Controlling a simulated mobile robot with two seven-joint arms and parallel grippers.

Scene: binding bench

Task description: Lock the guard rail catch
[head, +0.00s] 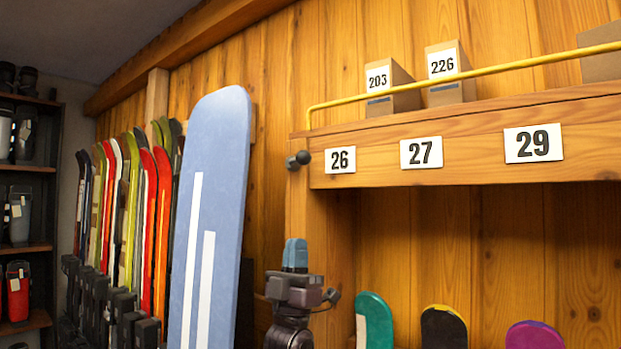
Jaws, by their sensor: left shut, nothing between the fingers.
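The yellow guard rail (465,72) runs along the front of the upper wooden shelf, and its left end bends down to the shelf. A dark round-knobbed catch (298,160) sits at the left end of the shelf beam, just left of the 26 label. My left gripper (295,253) points upward below the catch, apart from it. Its blue fingertips are together with nothing between them. My right gripper is out of view.
A tall blue board (212,215) stands close left of my left gripper. Boxes labelled 203 (391,88) and 226 (449,75) stand behind the rail. Several skis (162,225) lean at the left. Coloured board tips, including a teal one (374,320), show below the shelf.

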